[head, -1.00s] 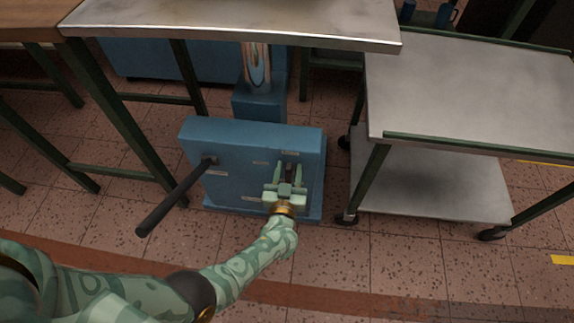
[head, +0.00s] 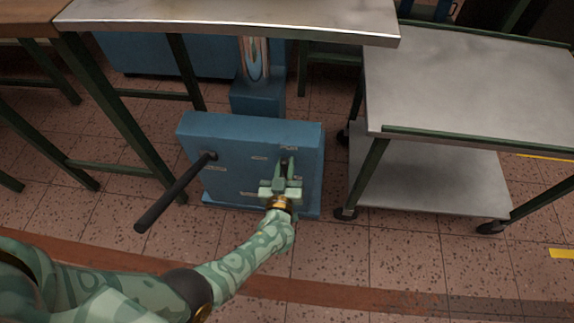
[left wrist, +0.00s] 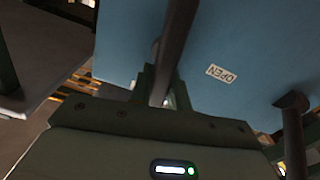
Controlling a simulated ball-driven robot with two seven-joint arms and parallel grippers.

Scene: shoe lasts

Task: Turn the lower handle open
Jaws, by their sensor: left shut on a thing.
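A low blue box (head: 235,180) stands on the floor under the steel table. A dark handle (head: 284,162) comes out of the right part of its front, mostly hidden in the head view by my left gripper (head: 284,176). The gripper is shut on this handle, and in the left wrist view the dark bar (left wrist: 176,40) runs between its fingers (left wrist: 157,88). A white label (left wrist: 221,73) reading OPEN, upside down in that view, is on the blue face beside it. My right gripper is out of view.
A long black lever (head: 172,195) juts from the left of the box's front towards the lower left. A steel cart (head: 430,185) stands just right of the box. The steel table (head: 235,18) overhangs behind. The tiled floor in front is clear.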

